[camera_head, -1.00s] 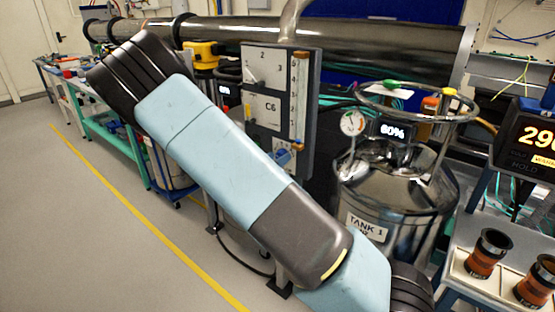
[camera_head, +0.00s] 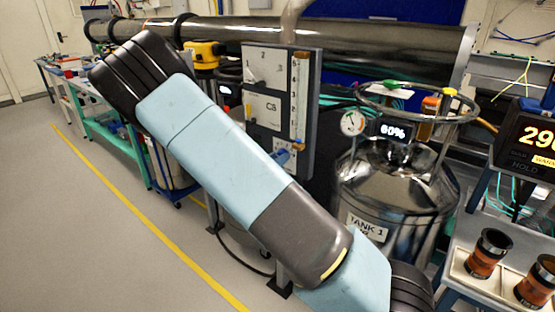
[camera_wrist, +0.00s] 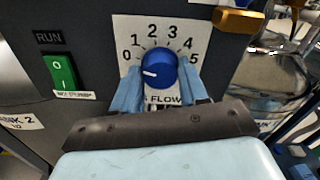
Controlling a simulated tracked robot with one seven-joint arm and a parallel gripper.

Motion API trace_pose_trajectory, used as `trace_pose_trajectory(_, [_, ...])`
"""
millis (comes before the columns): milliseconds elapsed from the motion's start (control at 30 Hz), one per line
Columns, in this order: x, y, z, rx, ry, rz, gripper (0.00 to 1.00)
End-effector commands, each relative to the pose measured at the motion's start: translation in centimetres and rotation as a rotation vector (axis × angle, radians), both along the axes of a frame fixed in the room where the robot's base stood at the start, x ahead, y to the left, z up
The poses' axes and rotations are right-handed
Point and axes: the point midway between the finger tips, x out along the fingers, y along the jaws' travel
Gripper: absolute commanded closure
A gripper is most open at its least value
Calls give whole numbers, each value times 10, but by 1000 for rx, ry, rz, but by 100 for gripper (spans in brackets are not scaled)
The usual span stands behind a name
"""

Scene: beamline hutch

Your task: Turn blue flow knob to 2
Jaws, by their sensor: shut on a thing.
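The blue flow knob (camera_wrist: 161,68) is in the middle of the wrist view, on a white dial plate (camera_wrist: 178,22) numbered 0 to 5 and lettered FLOW. Its white pointer line points left and slightly down, nearest the 0. My gripper (camera_wrist: 160,85) is shut on the knob, with one light blue finger at its left side and one at its right. The fingers cover the lower sides of the plate.
A green RUN switch (camera_wrist: 61,72) is left of the dial, and an orange handle (camera_wrist: 238,20) is at upper right. In the head view a steel tank (camera_head: 395,185) stands right of the panel. Two orange-and-black cylinders (camera_head: 489,253) sit at lower right. Open floor (camera_head: 80,230) lies left.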

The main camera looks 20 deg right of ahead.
Motion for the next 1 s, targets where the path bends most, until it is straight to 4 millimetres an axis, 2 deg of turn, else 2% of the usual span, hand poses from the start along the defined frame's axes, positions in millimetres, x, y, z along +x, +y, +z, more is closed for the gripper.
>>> trace_pose_trajectory(367, [1,2,1,120,-165,5,87])
trace_pose_trajectory(1000, [0,4,0,461,-634,9,87])
